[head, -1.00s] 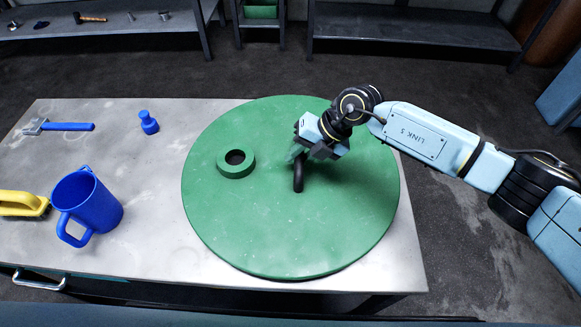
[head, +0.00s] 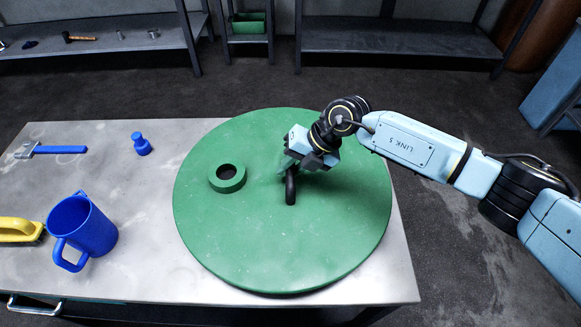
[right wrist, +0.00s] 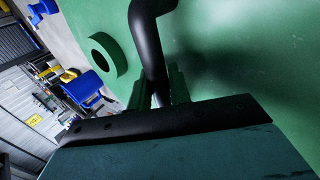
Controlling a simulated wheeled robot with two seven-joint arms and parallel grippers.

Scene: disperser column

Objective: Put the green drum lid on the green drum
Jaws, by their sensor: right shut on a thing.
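The green drum lid (head: 240,245) is a large round disc over the right part of the workbench. It has a raised green ring (head: 227,178) with a dark hole and a black bar handle (head: 291,187). My right gripper (head: 291,166) is shut on the handle, coming in from the right. In the right wrist view the black handle (right wrist: 150,50) runs between the fingers, with the green lid (right wrist: 230,50) behind it. I cannot tell whether the lid touches the bench or is slightly raised. The green drum and my left gripper are not in view.
The grey workbench (head: 140,240) holds a blue mug (head: 88,228), a blue bottle (head: 141,144), a blue-handled tool (head: 55,150) and a yellow brush (head: 18,230) on its left. Shelves (head: 400,45) stand at the back. Open dark floor (head: 450,240) lies right of the bench.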

